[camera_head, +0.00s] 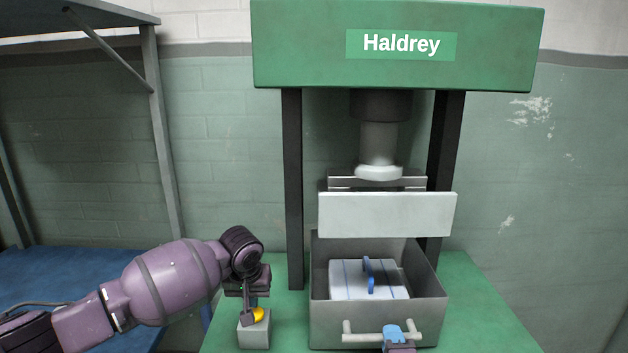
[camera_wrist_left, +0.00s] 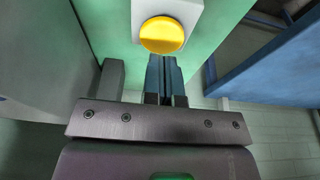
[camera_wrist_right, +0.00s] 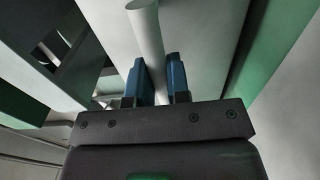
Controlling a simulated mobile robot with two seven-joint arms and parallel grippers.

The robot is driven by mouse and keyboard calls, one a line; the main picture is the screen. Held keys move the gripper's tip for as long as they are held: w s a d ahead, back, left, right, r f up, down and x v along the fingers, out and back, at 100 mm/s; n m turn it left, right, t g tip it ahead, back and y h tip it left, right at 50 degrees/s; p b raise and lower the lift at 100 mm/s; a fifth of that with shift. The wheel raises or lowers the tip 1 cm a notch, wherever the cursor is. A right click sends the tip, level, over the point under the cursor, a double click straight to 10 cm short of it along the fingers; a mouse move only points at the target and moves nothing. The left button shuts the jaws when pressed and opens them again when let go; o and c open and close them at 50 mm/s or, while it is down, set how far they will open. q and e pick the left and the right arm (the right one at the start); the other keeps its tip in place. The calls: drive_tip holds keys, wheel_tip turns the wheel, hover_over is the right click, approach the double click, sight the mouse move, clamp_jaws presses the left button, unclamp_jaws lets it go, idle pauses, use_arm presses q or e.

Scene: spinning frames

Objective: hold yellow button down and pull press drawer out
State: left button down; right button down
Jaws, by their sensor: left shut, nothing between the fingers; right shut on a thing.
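The yellow button (camera_head: 259,314) sits on a small grey box (camera_head: 254,336) on the green table, left of the press. My left gripper (camera_head: 247,312) is shut and empty, with its fingertips at the button. In the left wrist view the button (camera_wrist_left: 162,35) lies right at the fingertips (camera_wrist_left: 165,62); whether it is pressed in I cannot tell. The grey press drawer (camera_head: 373,320) stands out in front of the press, open at the top. My right gripper (camera_head: 398,335) is shut on its pale bar handle (camera_head: 358,338), which also shows in the right wrist view (camera_wrist_right: 147,30).
A white block with blue lines and a blue handle (camera_head: 350,280) lies in the drawer. The white guard plate (camera_head: 387,214) and the press ram (camera_head: 379,145) are above it. A blue-topped bench (camera_head: 45,275) stands at the left.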

use_arm(q)
drive_tip(key=shift+s+x, duration=0.15)
drive_tip(key=shift+x, duration=0.55)
drive_tip(key=shift+s+x, duration=0.2)
drive_tip(key=shift+x, duration=0.5)
idle(0.5)
drive_tip(key=shift+f, duration=0.15)
use_arm(e)
drive_tip(key=shift+s, duration=2.5)
use_arm(q)
drive_tip(key=shift+w+v, duration=0.25)
drive_tip(key=shift+v, duration=0.75)
drive_tip(key=shift+w+v, duration=0.25)
drive_tip(key=shift+v, duration=0.75)
drive_tip(key=shift+w+v, duration=0.25)
drive_tip(key=shift+v, duration=0.75)
drive_tip(key=shift+s+r, duration=0.15)
drive_tip(key=shift+r, duration=0.1)
drive_tip(key=s+r, duration=0.3)
drive_tip(key=s, duration=0.3)
drive_tip(key=shift+s, duration=0.35)
use_arm(e)
drive_tip(key=c, duration=0.8)
unclamp_jaws()
drive_tip(key=shift+c, duration=0.2)
